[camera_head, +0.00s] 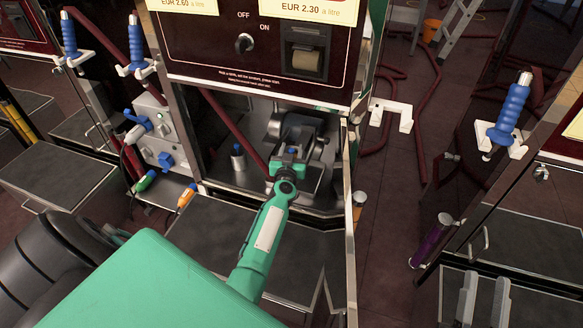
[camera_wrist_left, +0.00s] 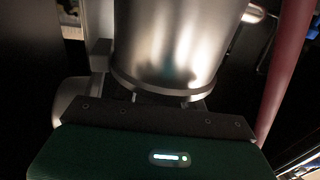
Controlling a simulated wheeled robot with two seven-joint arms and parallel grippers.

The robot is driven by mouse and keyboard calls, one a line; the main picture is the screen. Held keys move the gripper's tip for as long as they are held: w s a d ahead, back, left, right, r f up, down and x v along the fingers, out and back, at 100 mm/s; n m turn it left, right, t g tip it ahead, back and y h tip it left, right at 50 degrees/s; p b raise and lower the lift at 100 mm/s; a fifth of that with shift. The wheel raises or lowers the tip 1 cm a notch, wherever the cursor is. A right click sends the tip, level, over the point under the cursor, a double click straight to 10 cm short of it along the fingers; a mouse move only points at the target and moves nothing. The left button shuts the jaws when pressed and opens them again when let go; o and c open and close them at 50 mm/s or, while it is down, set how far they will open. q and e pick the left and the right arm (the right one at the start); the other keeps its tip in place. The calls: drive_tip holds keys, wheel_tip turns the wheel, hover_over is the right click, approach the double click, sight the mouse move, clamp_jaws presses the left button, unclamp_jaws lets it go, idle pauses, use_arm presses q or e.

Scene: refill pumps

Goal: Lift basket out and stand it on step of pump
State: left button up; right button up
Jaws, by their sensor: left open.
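My left gripper (camera_head: 297,135) reaches into the open lower bay of the middle pump. It is open, with its fingers mostly hidden behind the wrist in the head view. In the left wrist view a shiny metal cylinder (camera_wrist_left: 165,45) with a rim fills the space right in front of the gripper. I cannot tell whether this cylinder is the basket or its housing, or whether the fingers touch it. The pump's dark step (camera_head: 215,238) lies in front of the bay, partly covered by my green arm. My right gripper (camera_head: 484,298) is open and empty at the bottom right.
A small metal cylinder with a blue top (camera_head: 238,158) stands left in the bay. A dark red hose (camera_head: 225,120) slants across the bay. An open door edge (camera_head: 348,185) stands at its right. A white bracket (camera_head: 391,112) juts out beyond it.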

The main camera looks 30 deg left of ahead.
use_arm(q)
drive_tip(key=c, duration=0.8)
drive_tip(key=shift+r, duration=0.1)
